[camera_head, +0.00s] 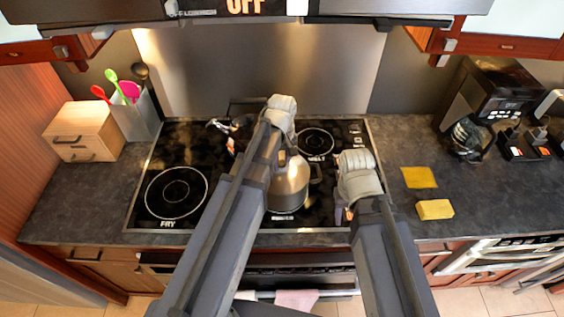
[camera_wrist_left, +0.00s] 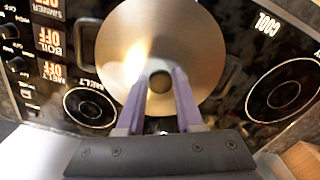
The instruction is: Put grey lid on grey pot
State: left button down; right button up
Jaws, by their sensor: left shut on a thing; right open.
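The round grey lid (camera_wrist_left: 135,40) fills the upper middle of the left wrist view, with a dark knob at its centre. My left gripper (camera_wrist_left: 160,80) is shut on this knob from above. The grey pot (camera_head: 288,190) stands on the stovetop, partly behind my left arm in the head view. Dark pot handles (camera_wrist_left: 235,75) stick out on both sides of the lid, so the lid is over the pot. I cannot tell whether it rests on the rim. My right gripper (camera_head: 345,213) is open and empty at the right of the pot, mostly hidden by its wrist.
The black stovetop (camera_head: 172,215) has clear room at the left front. A dark pan-like thing (camera_head: 238,128) stands behind my left arm. A yellow sponge (camera_head: 435,209) and yellow cloth (camera_head: 419,177) lie on the right counter. A coffee maker (camera_head: 490,100) stands behind them.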

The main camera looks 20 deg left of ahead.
pick_arm(q)
jog(key=shift+f, duration=0.15)
dwell(0.4)
grip_release()
dwell(0.9)
jog(key=shift+r+p, duration=3.4)
jog(key=shift+r, duration=0.15)
